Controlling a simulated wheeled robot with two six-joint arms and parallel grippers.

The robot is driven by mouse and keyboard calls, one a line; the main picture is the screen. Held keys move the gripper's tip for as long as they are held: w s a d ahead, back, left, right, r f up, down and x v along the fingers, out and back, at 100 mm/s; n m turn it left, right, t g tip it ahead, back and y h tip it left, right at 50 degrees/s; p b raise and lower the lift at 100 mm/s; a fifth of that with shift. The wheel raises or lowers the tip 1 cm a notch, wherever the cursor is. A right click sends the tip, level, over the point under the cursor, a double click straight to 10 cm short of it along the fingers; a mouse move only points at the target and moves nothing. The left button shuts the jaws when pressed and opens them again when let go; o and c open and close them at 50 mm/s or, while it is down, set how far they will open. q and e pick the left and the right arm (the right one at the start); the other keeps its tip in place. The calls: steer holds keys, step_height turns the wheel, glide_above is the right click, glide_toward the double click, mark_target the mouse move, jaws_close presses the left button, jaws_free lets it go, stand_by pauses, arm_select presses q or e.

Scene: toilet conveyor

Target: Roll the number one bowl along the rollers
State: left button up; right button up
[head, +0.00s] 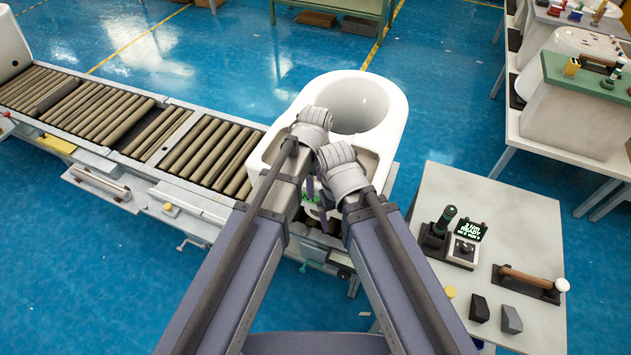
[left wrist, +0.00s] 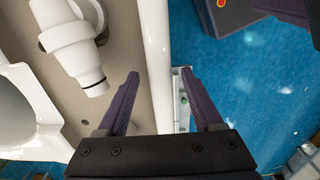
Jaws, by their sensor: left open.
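A white toilet bowl (head: 390,117) sits on the conveyor's right end, its round opening at the far side. No number on it is readable. The rollers (head: 207,150) run left from it and are bare along most of their length. My arms reach to the bowl's near end. My left gripper (left wrist: 158,73) is open, with its fingers on either side of the bowl's white wall (left wrist: 155,35) in the left wrist view. I cannot tell whether they touch it. A white fitting (left wrist: 75,45) stands inside the recess. My right gripper's fingers are mostly hidden by my arms in the head view.
Another white ceramic piece (head: 12,47) stands at the conveyor's far left end. A grey control stand (head: 495,210) with a joystick, a small display and a handle stands close on the right. Workbenches (head: 575,120) with more white pieces are at the upper right. Blue floor lies open beyond the conveyor.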

arm_select(q)
step_height(320, 180, up, 6)
steer(key=p, duration=0.5)
steer(key=shift+r, duration=0.1)
